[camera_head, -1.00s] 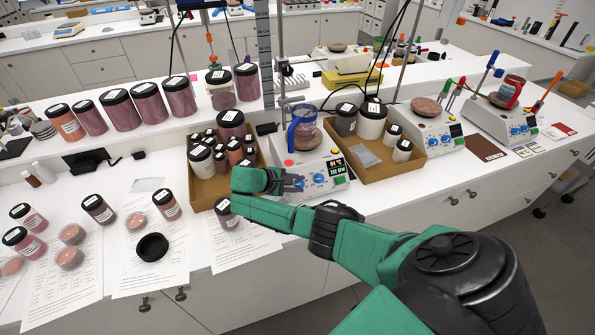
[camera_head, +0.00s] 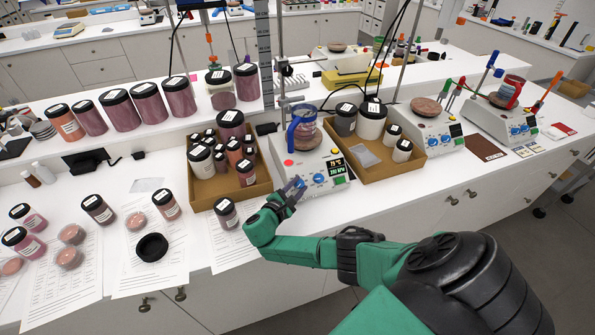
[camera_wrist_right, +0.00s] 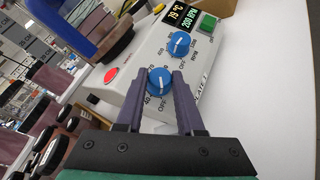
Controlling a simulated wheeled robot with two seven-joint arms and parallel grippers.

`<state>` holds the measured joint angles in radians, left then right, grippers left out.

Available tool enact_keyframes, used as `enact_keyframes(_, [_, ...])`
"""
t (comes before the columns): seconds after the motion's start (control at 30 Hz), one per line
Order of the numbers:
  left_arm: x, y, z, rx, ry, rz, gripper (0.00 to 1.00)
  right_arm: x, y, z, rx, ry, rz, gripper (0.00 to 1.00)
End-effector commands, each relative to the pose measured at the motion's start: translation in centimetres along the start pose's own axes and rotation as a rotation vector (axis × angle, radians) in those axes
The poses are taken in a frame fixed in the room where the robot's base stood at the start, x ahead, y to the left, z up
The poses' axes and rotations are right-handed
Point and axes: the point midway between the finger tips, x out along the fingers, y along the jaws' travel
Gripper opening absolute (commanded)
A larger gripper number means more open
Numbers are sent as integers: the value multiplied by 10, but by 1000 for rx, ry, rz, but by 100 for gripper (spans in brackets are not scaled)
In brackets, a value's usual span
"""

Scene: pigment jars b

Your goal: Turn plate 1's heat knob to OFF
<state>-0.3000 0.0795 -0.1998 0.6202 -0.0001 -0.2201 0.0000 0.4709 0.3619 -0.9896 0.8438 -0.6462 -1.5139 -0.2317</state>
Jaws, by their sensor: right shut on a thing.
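Plate 1 (camera_head: 323,195) is a white hotplate on the bench, with a blue-handled vessel (camera_head: 302,133) on top. Its display (camera_wrist_right: 183,14) is lit and shows 79 °C with an RPM line below. In the right wrist view the nearer blue knob (camera_wrist_right: 159,80) sits between the fingers of my right gripper (camera_wrist_right: 160,76), which is shut on it. An OFF mark is printed by this knob; I cannot tell exactly where its pointer stands. The second blue knob (camera_wrist_right: 180,44) is beyond it, untouched. In the head view my right gripper (camera_head: 297,186) is at the plate's front left.
A cardboard tray of jars (camera_head: 203,194) stands left of the plate and another tray (camera_head: 372,173) right of it. A lone jar (camera_head: 226,213) stands on paper left of my right wrist. A red button (camera_wrist_right: 111,74) and green switch (camera_wrist_right: 207,22) are near the knobs.

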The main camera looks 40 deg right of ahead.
Motion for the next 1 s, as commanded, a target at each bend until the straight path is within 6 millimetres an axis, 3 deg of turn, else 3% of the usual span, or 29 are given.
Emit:
enact_keyframes(0.57, [0,0,0,0,0,0,0,0,-2,0,-23,1,26,0])
enact_keyframes(0.6, [0,0,0,0,0,0,0,0,-2,0,-22,1,26,52])
enact_keyframes(0.63, [0,0,0,0,0,0,0,0,-2,0,-22,1,26,63])
enact_keyframes(0.67, [0,0,0,0,0,0,0,0,-2,0,-22,1,26,67])
enact_keyframes(1.0, [1,0,0,0,0,0,0,-2,-1,0,-20,0,27,67])
